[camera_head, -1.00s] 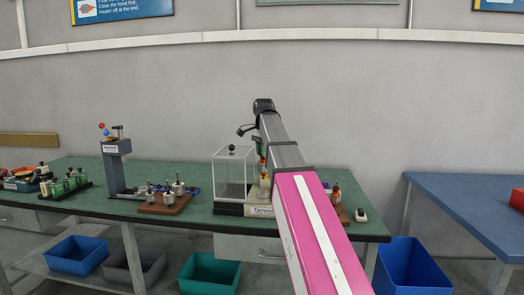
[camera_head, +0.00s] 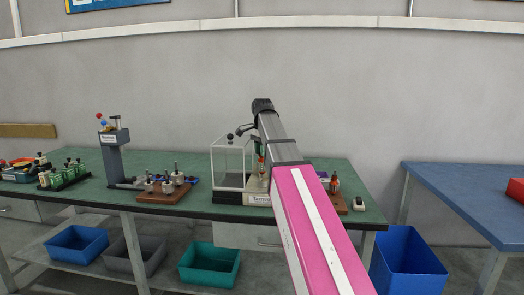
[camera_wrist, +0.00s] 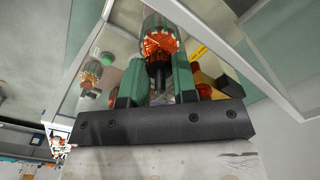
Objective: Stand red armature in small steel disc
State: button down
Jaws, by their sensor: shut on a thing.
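In the wrist view my gripper (camera_wrist: 157,82) has its green fingers shut on an armature (camera_wrist: 158,45) with orange-red windings and a dark, ribbed lower part. In the head view the gripper (camera_head: 259,160) is small and partly hidden by my arm, beside the clear-walled box on the green bench. A brown board (camera_head: 152,197) left of that box carries several steel pieces with upright pins. I cannot tell which of them is the small steel disc.
The clear box (camera_head: 229,165) has thin edges close to my gripper; a clear panel also crosses the wrist view. A second orange-topped piece (camera_head: 334,184) stands right of my arm. A grey post stand (camera_head: 117,160) and green parts rack (camera_head: 66,177) stand farther left.

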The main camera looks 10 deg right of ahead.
jog(key=shift+f, duration=1.35)
dwell(0.4)
jog(key=c, duration=0.8)
grip_release()
jog(key=shift+r, duration=2.25)
